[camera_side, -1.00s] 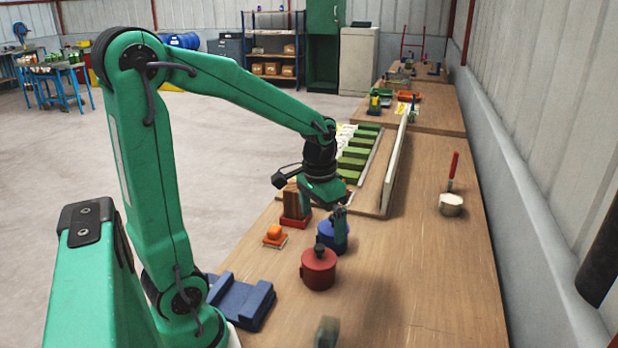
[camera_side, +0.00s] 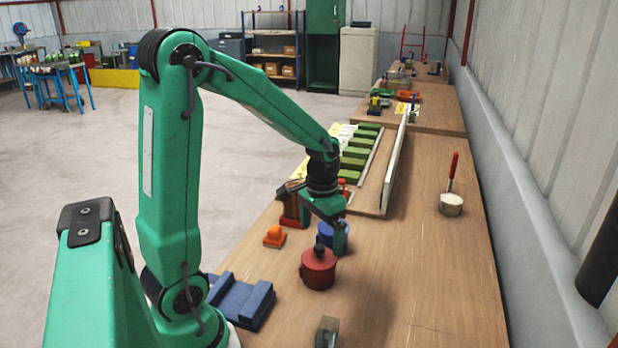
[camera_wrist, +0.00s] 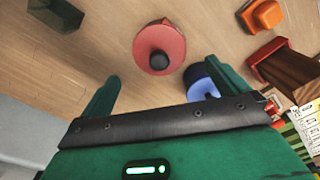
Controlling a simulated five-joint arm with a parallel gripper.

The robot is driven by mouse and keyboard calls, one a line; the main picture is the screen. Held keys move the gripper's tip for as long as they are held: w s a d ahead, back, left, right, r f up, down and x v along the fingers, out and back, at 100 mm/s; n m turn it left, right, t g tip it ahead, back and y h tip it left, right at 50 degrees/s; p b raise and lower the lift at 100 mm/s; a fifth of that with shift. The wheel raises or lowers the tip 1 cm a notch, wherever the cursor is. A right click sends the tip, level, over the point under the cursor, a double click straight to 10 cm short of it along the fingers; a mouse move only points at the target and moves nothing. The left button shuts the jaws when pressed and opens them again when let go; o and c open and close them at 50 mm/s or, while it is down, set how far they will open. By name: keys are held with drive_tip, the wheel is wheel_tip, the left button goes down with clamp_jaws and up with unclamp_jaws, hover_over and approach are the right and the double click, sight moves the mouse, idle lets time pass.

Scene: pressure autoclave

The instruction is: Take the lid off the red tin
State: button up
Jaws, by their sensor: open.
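The red tin (camera_side: 318,272) stands upright on the wooden table, with its red lid and black knob (camera_side: 319,251) on top. In the wrist view the red lid (camera_wrist: 172,42) with its dark knob lies ahead of my fingers, near the top of the picture. My gripper (camera_side: 338,246) points down behind the red tin, apart from its knob, by the blue tin. In the wrist view the two green fingers of my gripper (camera_wrist: 160,88) are spread wide with nothing held between them. The blue tin (camera_side: 327,229) is partly hidden by my gripper; it also shows by the right finger in the wrist view (camera_wrist: 197,85).
An orange block (camera_side: 274,237) and a dark blue cradle (camera_side: 240,300) lie left of the red tin. A brown block with a red base (camera_side: 294,216) stands behind. The table right of the red tin is clear.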

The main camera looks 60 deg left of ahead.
sight(321, 245)
drive_tip(key=shift+w+f, duration=0.1)
drive_tip(key=shift+f, duration=2.5)
drive_tip(key=c, duration=1.1)
drive_tip(key=shift+o, duration=0.2)
drive_tip(key=shift+r, duration=0.1)
drive_tip(key=shift+r, duration=0.8)
wheel_tip(321, 245, up, 2)
drive_tip(key=shift+r, duration=0.1)
drive_tip(key=s+d+r, duration=0.2)
drive_tip(key=d+r, duration=0.5)
drive_tip(key=d, duration=0.4)
drive_tip(key=shift+s+d, duration=0.2)
drive_tip(key=shift+s, duration=0.1)
